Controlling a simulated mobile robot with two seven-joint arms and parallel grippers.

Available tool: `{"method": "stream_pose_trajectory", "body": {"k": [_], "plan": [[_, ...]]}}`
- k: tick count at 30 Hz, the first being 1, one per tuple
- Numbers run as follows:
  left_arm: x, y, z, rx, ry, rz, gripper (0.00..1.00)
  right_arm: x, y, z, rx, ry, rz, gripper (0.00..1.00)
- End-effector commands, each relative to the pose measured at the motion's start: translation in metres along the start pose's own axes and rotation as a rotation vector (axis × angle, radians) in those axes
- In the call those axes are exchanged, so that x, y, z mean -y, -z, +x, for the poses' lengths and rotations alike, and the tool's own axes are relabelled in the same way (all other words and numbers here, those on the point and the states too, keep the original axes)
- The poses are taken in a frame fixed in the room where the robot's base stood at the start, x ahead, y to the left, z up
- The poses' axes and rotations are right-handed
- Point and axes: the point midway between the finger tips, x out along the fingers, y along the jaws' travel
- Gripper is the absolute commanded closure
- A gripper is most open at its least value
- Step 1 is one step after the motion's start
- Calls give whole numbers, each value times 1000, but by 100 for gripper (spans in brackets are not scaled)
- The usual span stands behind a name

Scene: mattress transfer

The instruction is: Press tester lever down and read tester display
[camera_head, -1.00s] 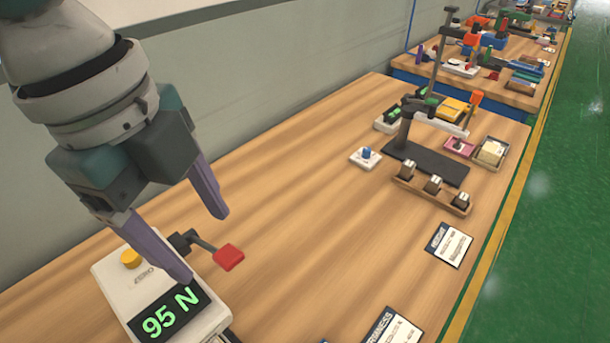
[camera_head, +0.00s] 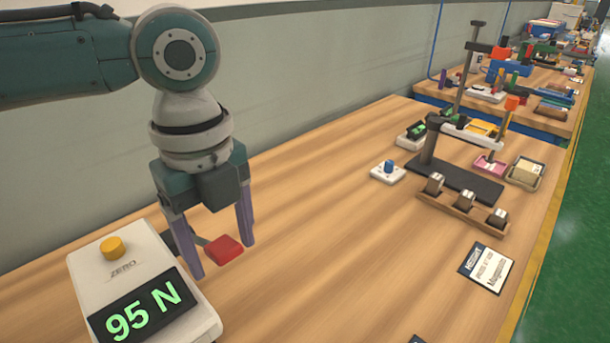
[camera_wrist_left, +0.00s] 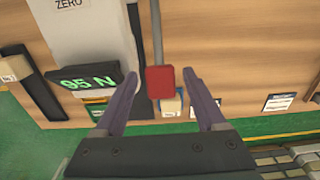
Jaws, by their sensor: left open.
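The tester (camera_head: 120,260) is a white box at the lower left of the head view, with a yellow ZERO button (camera_head: 112,248). Its display (camera_head: 143,312) reads 95 N in green; the same reading shows in the left wrist view (camera_wrist_left: 88,82). The lever ends in a red pad (camera_head: 223,249) at the tester's right side. My left gripper (camera_head: 222,262) is open, its purple fingers on either side of the red pad. In the left wrist view the red pad (camera_wrist_left: 160,80) lies between the fingers, with gaps at both sides. My right gripper is not in view.
A dark stand with a post (camera_head: 455,178) and a wooden rack of several small blocks (camera_head: 462,210) stand farther right. A small white box with a blue knob (camera_head: 388,172) is near them. A HEIGHT card (camera_head: 488,267) lies near the table edge. The middle table is clear.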

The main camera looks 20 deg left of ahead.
Motion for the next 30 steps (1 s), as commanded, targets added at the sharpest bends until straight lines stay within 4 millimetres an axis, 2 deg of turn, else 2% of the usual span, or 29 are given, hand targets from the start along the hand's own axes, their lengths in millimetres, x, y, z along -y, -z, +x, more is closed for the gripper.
{"method": "stream_pose_trajectory", "body": {"k": [4, 12, 30], "plan": [[0, 0, 10, 0, 0, 1, 28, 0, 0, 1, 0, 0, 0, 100], [0, 0, 11, 0, 1, 1, 29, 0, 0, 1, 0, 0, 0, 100], [0, 0, 11, 0, 1, 0, 96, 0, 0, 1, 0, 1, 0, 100]]}}
